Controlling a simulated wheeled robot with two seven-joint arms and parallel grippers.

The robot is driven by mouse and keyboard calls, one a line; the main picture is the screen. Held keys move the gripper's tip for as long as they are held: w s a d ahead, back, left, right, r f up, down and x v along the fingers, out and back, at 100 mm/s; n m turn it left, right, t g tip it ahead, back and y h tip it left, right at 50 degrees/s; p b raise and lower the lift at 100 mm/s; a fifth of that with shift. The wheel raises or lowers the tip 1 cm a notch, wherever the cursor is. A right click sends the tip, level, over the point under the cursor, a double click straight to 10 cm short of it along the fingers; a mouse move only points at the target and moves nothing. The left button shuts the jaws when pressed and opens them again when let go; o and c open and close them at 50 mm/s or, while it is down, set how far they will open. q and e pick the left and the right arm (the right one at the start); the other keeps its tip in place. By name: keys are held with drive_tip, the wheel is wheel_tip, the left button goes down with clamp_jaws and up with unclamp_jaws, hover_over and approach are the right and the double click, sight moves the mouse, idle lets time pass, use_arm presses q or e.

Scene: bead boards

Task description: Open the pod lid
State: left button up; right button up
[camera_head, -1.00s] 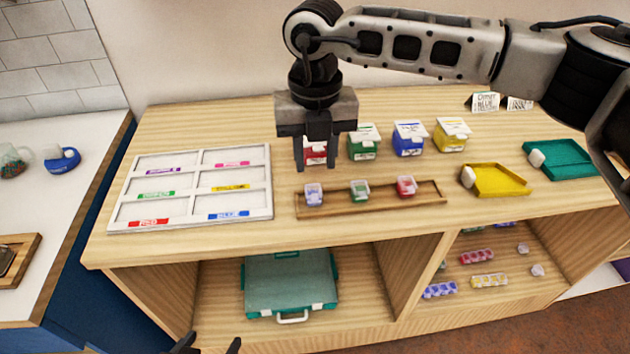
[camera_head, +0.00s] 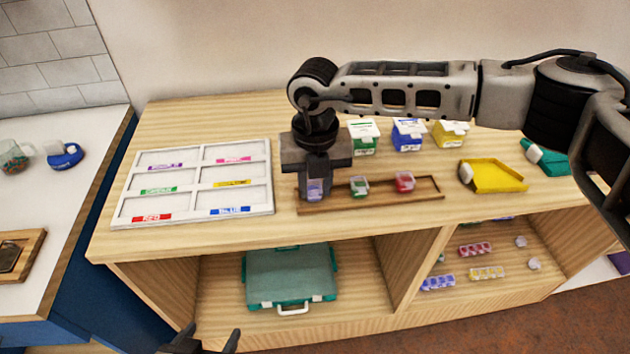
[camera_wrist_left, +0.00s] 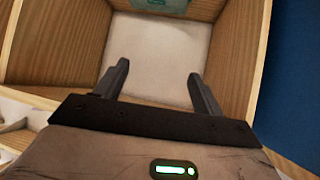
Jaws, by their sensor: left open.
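Three small pods stand in a shallow wooden tray (camera_head: 384,202): a blue-violet pod (camera_head: 314,194) at the left, a green pod (camera_head: 359,187) and a red pod (camera_head: 404,182). My right gripper (camera_head: 315,192) points down over the blue-violet pod and partly hides it. Whether its fingers touch the pod or its lid, or are shut, I cannot tell. My left gripper (camera_head: 212,336) is low at the bottom edge, in front of the bench and away from the pods. In the left wrist view its fingers (camera_wrist_left: 158,70) are apart and empty.
Green (camera_head: 363,138), blue (camera_head: 408,136) and yellow (camera_head: 450,135) lidded boxes stand behind the tray. A white sorting board (camera_head: 197,182) lies left, a yellow scoop tray (camera_head: 493,176) right. A teal case (camera_head: 291,273) sits on the shelf below.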

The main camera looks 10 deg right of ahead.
drive_tip(key=shift+w+r+g+b, duration=0.1)
drive_tip(key=shift+w+g+b, duration=0.15)
drive_tip(key=shift+g+b, duration=0.35)
drive_tip(key=shift+w+r+g+b, duration=0.1)
drive_tip(key=shift+w+g+b, duration=0.15)
drive_tip(key=shift+g, duration=0.55)
drive_tip(key=g+b, duration=0.2)
drive_tip(key=shift+w+r+b, duration=0.25)
drive_tip(key=shift+w+b, duration=0.1)
drive_tip(key=shift+w, duration=0.05)
drive_tip(key=shift+r+g, duration=0.2)
drive_tip(key=shift+g, duration=0.2)
use_arm(q)
drive_tip(key=shift+d+f, duration=0.25)
drive_tip(key=shift+f, duration=0.3)
drive_tip(key=shift+d+f, duration=0.2)
drive_tip(key=shift+f, duration=0.35)
drive_tip(key=shift+r, duration=0.1)
use_arm(e)
drive_tip(key=shift+r, duration=0.1)
drive_tip(key=o, duration=0.7)
use_arm(q)
drive_tip(key=shift+w+r, duration=0.1)
